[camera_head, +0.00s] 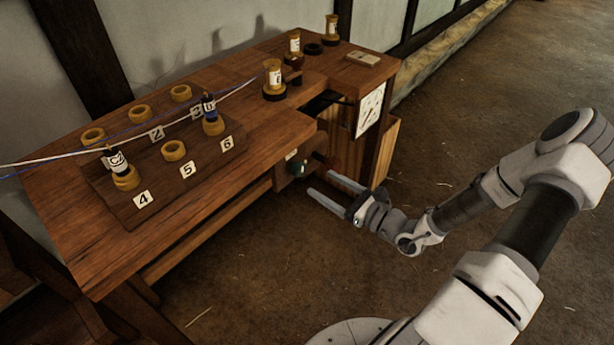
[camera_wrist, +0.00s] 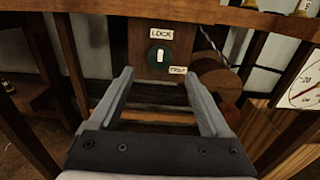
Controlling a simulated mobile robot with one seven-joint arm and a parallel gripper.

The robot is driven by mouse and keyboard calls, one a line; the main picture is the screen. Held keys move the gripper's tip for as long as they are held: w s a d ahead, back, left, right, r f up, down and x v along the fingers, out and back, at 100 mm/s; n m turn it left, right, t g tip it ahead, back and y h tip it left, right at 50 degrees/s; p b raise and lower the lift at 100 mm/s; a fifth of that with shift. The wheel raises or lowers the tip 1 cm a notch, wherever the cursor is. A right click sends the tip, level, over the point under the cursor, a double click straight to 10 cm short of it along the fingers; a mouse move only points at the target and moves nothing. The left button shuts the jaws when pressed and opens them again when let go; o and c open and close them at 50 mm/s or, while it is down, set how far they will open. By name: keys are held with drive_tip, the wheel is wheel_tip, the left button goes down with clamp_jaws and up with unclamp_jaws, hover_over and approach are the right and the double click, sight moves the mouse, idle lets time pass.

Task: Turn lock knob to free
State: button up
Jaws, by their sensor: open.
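The lock knob (camera_wrist: 160,56) is a round dark green disc with a pale upright grip bar, on a wooden panel under the bench. A LOCK label (camera_wrist: 161,33) sits just above it, and the bar stands about vertical, in line with that label. A smaller label (camera_wrist: 178,70) is at its lower right; its word is too small to read surely. In the head view the knob (camera_head: 298,168) is on the bench front. My gripper (camera_head: 318,181) is open and empty, pointing at the panel. In the wrist view its fingertips (camera_wrist: 158,76) are apart, just below the knob, not visibly touching it.
A round wooden part (camera_wrist: 217,79) juts out right of the knob. A white dial gauge (camera_head: 371,108) is on the bench's right end. Bobbins, wooden rings and a numbered board (camera_head: 160,208) are on top, with strands crossing. The floor to the right is clear.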

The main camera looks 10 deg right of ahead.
sight(302, 171)
drive_tip(key=b+x, duration=0.1)
drive_tip(key=x, duration=0.5)
drive_tip(key=shift+w+a, duration=0.2)
clamp_jaws()
